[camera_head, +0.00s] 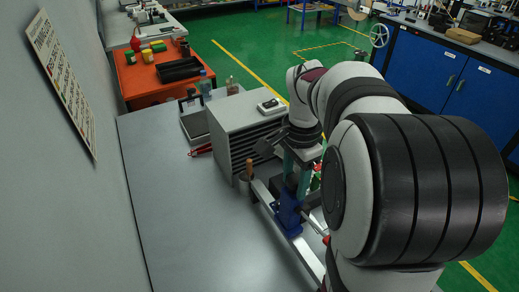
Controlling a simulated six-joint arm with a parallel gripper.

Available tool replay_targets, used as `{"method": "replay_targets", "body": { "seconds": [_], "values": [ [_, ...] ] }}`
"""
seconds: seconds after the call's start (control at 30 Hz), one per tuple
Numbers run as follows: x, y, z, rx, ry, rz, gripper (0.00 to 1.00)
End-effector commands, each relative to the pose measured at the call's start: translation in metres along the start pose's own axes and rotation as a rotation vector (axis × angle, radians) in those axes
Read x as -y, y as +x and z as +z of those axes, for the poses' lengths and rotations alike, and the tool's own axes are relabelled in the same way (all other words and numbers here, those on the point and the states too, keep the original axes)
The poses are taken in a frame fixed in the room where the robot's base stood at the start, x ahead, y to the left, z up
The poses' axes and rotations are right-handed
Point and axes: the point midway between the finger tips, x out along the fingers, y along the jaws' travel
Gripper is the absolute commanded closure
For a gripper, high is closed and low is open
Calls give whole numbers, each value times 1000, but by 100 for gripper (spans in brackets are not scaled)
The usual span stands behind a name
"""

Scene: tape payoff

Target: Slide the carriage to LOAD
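A blue carriage-like block (289,214) sits on a long pale metal rail (266,195) on the grey bench. The rail runs from beside the drawer cabinet toward the lower right. A metal lever with a red knob (326,240) sticks out from the block to the right. My gripper (297,178) points down just above and behind the block, close to green and grey parts. I cannot tell whether it touches the block, or whether its fingers are open. My arm hides much of the right side of the fixture. No LOAD marking is readable.
A grey drawer cabinet (236,140) stands close behind the rail. A wooden-handled tool (249,168) stands in a small cup (243,184) beside the rail. Red-handled pliers (201,150) lie left of the cabinet. The left part of the bench (190,225) is clear.

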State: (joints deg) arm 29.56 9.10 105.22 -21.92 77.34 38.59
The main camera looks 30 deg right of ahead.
Motion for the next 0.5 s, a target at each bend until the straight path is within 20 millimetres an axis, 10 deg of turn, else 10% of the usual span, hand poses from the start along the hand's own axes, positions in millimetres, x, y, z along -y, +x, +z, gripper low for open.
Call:
{"method": "replay_targets", "body": {
  "seconds": [0.5],
  "values": [
    [0,-16,0,1,0,-1,32]
  ]
}}
